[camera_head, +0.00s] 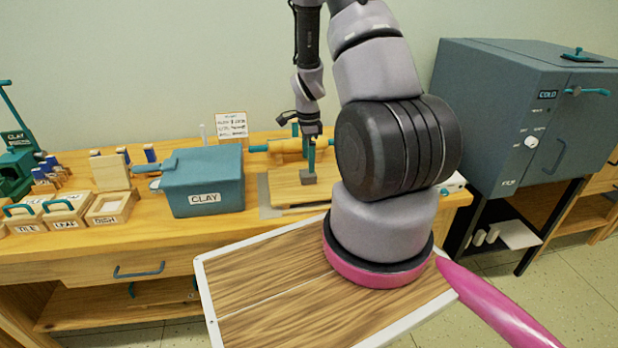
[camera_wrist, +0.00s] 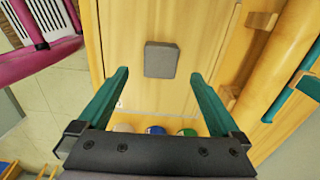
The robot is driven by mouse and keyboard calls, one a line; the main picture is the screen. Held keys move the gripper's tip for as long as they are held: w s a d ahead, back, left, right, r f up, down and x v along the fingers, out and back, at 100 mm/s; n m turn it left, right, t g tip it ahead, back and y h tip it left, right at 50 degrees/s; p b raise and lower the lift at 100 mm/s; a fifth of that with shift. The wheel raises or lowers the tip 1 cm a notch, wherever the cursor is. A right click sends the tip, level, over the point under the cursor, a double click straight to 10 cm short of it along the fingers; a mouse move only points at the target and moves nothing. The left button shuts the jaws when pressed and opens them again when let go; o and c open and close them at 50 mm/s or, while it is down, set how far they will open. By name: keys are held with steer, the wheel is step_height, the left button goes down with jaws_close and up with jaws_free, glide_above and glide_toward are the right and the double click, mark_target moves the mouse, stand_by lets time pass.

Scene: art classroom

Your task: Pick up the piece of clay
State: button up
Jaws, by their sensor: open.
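The piece of clay (camera_wrist: 161,60) is a small grey block with rounded corners. It lies on a pale wooden board (camera_wrist: 130,25), ahead of my fingertips in the wrist view. My gripper (camera_wrist: 158,74) is open and empty, with its teal fingers spread to either side of the clay's line and apart from it. In the head view the clay (camera_head: 308,178) sits on the board on the workbench. My gripper (camera_head: 304,150) is above and close to it there, pointing down, with a teal finger seen just over the block.
A rolling pin with teal handles (camera_head: 283,147) lies at the board's back; it is on the right in the wrist view (camera_wrist: 293,62). A teal clay box (camera_head: 205,180) stands left of the board. A teal kiln-like cabinet (camera_head: 500,110) stands right.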

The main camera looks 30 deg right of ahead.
mark_target(308, 176)
step_height(308, 176, down, 5)
steer(key=shift+r, duration=0.15)
steer(key=shift+c, duration=0.3)
steer(key=c, duration=1.5)
jaws_close()
steer(key=shift+r, duration=0.15)
